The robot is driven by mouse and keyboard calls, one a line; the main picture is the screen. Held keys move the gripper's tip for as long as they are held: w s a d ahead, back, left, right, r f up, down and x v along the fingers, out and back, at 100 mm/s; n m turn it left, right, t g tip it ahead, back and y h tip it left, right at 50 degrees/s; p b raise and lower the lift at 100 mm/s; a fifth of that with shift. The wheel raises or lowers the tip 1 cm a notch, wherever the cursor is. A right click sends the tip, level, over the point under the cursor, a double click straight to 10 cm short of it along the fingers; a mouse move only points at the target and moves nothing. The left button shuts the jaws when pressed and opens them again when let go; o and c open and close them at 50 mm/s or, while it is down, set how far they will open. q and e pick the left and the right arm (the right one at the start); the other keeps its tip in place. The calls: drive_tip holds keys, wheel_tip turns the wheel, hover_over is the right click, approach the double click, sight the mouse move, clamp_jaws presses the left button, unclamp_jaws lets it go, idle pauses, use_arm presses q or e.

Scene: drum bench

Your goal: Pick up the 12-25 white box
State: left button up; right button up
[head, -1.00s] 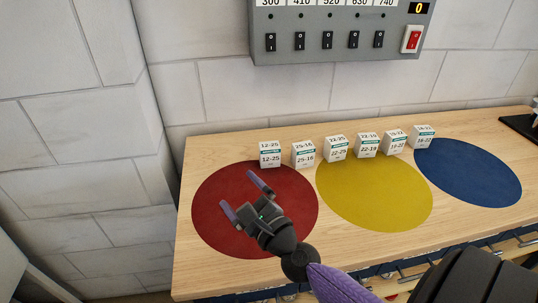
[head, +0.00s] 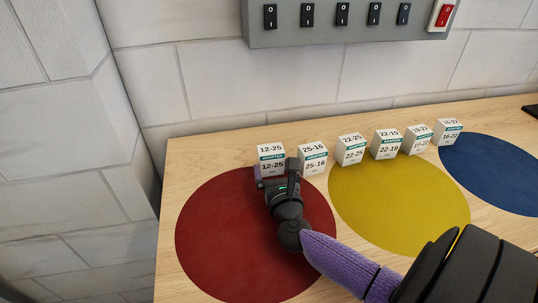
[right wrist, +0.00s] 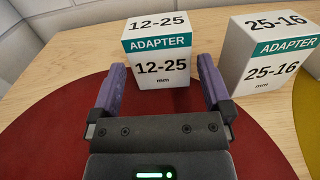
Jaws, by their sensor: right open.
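The 12-25 white box (head: 271,160) stands upright at the back edge of the red circle, leftmost in the row. In the right wrist view the 12-25 box (right wrist: 160,52) shows a green ADAPTER band and sits straight ahead, just beyond the fingertips. My right gripper (head: 277,174) is open in front of the box, low over the red circle. In the right wrist view its two purple fingers (right wrist: 161,82) point at the box, one toward each side of its front face, with nothing held. My left gripper is not in view.
The 25-16 box (head: 313,158) stands close to the right of the 12-25 box, near my right finger. Several more white boxes continue the row rightward. The red circle (head: 215,235) and yellow circle (head: 400,205) are flat on the bench. A grey switch panel (head: 355,32) hangs above.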

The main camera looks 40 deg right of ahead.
sight(269, 151)
drive_tip(key=b+x, duration=0.1)
drive_tip(key=x, duration=0.5)
drive_tip(key=shift+w+d+r+b, duration=0.1)
drive_tip(key=shift+w+b, duration=0.1)
drive_tip(key=shift+b, duration=0.1)
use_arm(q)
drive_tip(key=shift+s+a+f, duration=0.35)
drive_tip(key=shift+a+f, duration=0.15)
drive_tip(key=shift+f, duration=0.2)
use_arm(e)
drive_tip(key=shift+r, duration=0.1)
